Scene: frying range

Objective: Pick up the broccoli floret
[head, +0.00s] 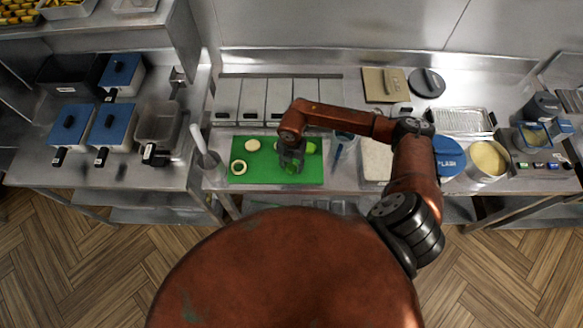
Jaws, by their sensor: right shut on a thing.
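A green cutting board (262,174) lies on the middle counter. My right gripper (291,164) points down over the board, right of its middle. It is shut on a small green piece, which looks like the broccoli floret (291,169). The gripper hides most of it, and I cannot tell whether it touches the board. Another light green piece (310,147) lies just to the right of the gripper. My left gripper is not in view.
A container with a utensil (208,160) stands left of the board. Steel lidded bins (279,98) are behind it.

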